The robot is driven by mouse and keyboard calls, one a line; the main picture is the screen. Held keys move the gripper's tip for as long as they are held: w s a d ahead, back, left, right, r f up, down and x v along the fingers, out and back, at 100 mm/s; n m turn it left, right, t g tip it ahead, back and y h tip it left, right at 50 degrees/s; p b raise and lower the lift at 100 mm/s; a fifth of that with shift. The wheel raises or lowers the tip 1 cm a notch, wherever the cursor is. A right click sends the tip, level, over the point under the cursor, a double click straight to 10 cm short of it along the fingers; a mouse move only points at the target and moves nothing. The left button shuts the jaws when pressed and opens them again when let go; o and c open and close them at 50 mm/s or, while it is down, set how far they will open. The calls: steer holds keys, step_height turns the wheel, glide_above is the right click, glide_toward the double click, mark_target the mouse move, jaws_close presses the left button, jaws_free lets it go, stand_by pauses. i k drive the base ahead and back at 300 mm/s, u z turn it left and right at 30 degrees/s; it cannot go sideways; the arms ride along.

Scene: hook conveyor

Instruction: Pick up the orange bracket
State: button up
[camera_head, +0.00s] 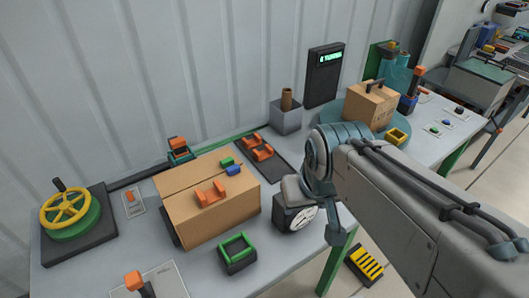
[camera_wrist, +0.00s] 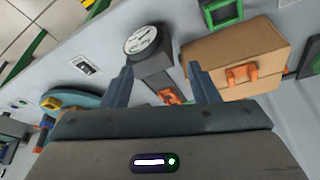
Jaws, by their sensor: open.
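An orange bracket (camera_head: 210,193) lies on top of the cardboard box (camera_head: 230,225), near its middle. It also shows in the wrist view (camera_wrist: 242,74), to the right of my gripper's fingers. More orange bracket pieces (camera_head: 257,147) lie on a dark mat behind the box; part of one shows between my fingers in the wrist view (camera_wrist: 170,96). My gripper (camera_wrist: 160,68) is open and empty, its two fingers apart. In the head view my arm comes in from the right, and its end is right of the box, near the dial gauge (camera_head: 300,219), touching nothing that I can make out.
Green (camera_head: 227,161) and blue (camera_head: 234,170) blocks sit on the box's back right. A green square frame (camera_head: 238,252) stands in front. A yellow handwheel (camera_head: 70,213) is at left. A grey block with a brown cylinder (camera_head: 286,112) and a second box (camera_head: 370,104) stand behind.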

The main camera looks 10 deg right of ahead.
mark_target(269, 151)
steer(key=u, duration=3.15)
steer(key=k, duration=1.15)
steer(key=z, duration=1.85)
steer(key=i, duration=0.5)
